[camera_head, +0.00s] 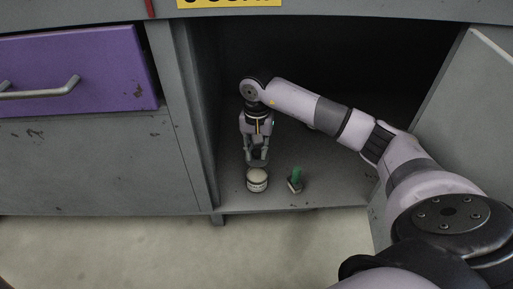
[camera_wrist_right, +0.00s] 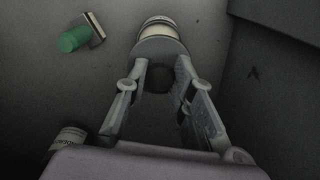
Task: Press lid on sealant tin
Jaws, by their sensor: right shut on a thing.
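The sealant tin (camera_head: 257,186) is a small round tin with a printed label, upright on the cabinet floor near its front edge. The gripper is shut on the lid, though the contact is partly hidden. My left gripper is out of view.
Another labelled container (camera_wrist_right: 68,142) shows at the lower left of the right wrist view. The cabinet's left wall (camera_head: 197,110) is close to the tin; the floor farther right is clear.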

